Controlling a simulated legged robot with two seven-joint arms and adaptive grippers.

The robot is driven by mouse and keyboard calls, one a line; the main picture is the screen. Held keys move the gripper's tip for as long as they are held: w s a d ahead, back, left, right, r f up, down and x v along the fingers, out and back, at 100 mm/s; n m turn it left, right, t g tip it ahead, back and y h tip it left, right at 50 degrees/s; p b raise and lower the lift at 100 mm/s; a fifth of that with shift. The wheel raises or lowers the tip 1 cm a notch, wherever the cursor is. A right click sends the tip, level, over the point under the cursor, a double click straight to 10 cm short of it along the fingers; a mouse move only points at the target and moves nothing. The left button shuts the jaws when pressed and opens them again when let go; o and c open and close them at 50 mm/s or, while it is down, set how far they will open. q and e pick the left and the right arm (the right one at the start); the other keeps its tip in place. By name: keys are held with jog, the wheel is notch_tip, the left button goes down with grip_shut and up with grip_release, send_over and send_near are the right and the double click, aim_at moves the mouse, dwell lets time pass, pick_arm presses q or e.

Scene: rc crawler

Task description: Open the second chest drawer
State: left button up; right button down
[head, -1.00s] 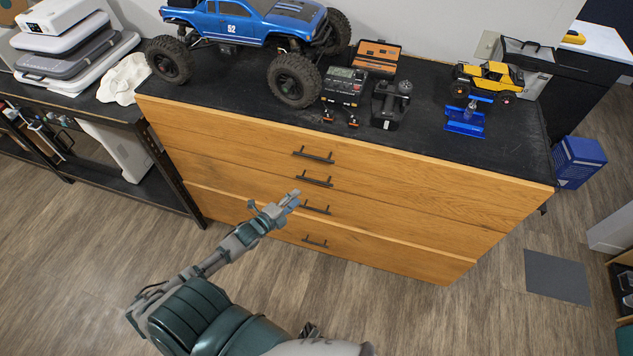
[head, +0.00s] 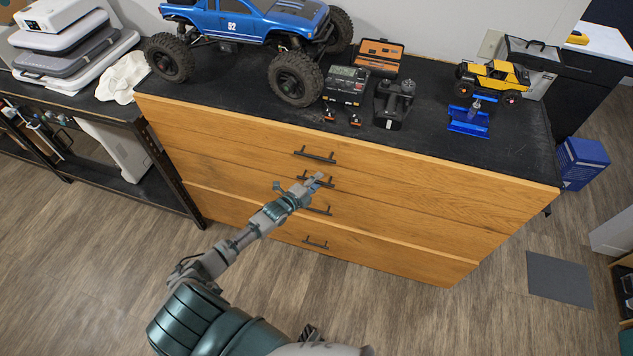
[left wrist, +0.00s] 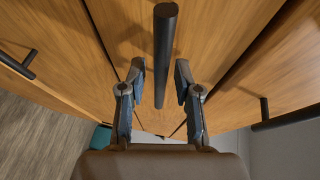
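The wooden chest (head: 420,215) has several stacked drawers, each with a dark bar handle. The second drawer from the top (head: 400,197) looks shut, and its handle (head: 327,184) is partly covered by my left gripper (head: 311,184). In the left wrist view, my left gripper (left wrist: 160,80) is open, with one finger on each side of a dark bar handle (left wrist: 166,40). Gaps show between the fingers and the bar. Whether the bar lies fully between the fingers in depth is hard to tell. My right gripper is not in view.
On the chest's black top (head: 440,140) stand a blue truck (head: 250,22), a yellow crawler (head: 492,76), a blue stand (head: 468,120) and a controller (head: 393,103). A dark shelf (head: 120,125) stands at left. The floor before the chest is clear.

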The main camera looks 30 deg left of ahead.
pick_arm(q)
jog(key=shift+a, duration=0.1)
jog(key=c, duration=0.4)
jog(key=shift+a+f, duration=0.1)
jog(key=shift+a, duration=0.05)
grip_shut()
